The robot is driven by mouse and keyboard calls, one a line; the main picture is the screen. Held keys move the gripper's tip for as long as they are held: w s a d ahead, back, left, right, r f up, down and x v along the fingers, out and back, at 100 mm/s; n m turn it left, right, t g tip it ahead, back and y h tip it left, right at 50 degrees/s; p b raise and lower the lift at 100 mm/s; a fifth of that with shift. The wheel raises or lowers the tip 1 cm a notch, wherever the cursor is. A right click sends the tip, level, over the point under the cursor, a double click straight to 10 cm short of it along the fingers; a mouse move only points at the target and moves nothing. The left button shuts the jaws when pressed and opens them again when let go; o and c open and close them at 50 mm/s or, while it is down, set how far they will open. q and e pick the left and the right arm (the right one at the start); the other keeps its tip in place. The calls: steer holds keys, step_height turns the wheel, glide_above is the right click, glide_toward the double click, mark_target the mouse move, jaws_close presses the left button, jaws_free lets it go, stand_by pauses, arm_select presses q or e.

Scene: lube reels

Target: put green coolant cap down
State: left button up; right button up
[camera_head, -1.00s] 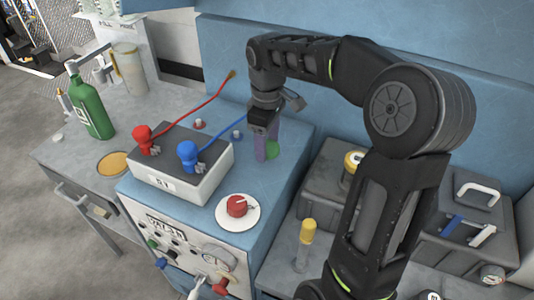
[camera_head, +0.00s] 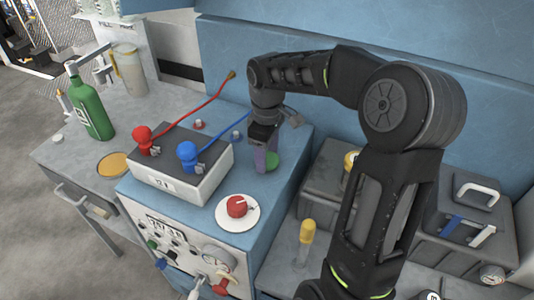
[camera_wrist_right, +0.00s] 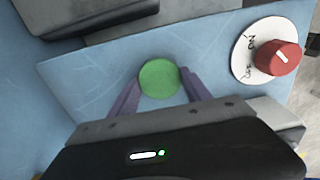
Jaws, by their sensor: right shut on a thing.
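The green coolant cap (camera_wrist_right: 159,78) is a round green disc between the two purple fingers of my right gripper (camera_wrist_right: 160,88) in the right wrist view. The gripper is shut on the cap. Whether the cap touches the surface cannot be told. My left gripper is not in view.
A white-sided box with red and blue clamps (camera_head: 180,165) stands left of my gripper. A red rotary knob (camera_head: 237,206) sits nearer the front. A grey case (camera_head: 330,185) stands to the right. A green bottle (camera_head: 91,110) stands on the left table.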

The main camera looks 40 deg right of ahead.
steer(key=o, duration=1.5)
steer(key=shift+c, duration=0.2)
steer(key=shift+r, duration=0.6)
step_height(320, 180, up, 11)
steer(key=p, duration=0.1)
steer(key=shift+p, duration=0.3)
